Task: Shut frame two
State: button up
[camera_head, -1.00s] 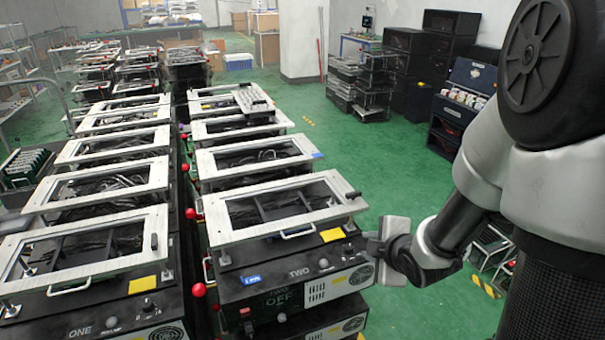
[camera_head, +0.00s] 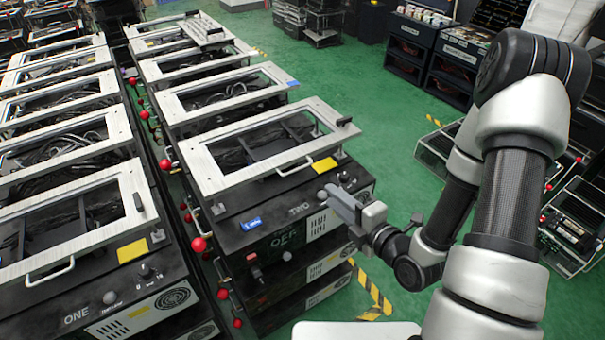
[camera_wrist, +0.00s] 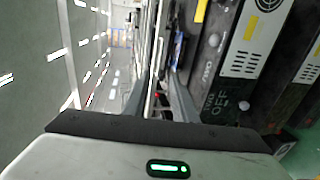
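Frame two (camera_head: 262,140) is a silver rectangular frame on the black box marked TWO (camera_head: 290,225). It sits raised above the box top, with a gap at its front edge. A silver handle (camera_head: 295,165) is on its front side, and a small black block sits on its right corner. My gripper (camera_head: 338,198) is in front of the box's right front corner, apart from the handle. In the wrist view, the two fingers (camera_wrist: 163,95) stand apart with nothing seen held between them. The OFF panel shows to their right.
Frame one (camera_head: 80,220), on the box marked ONE, stands at left with a narrow gap between the rows. Red balls (camera_head: 199,244) stick out along that gap. More framed boxes stand behind. Green floor is free at right, with low racks (camera_head: 570,225) beyond my arm.

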jog(key=b+x, duration=1)
jog(key=x, duration=0.5)
jog(key=shift+w+a+f, duration=0.15)
jog(key=shift+w+a, duration=0.05)
jog(key=shift+w, duration=0.05)
grip_shut()
dwell(0.9)
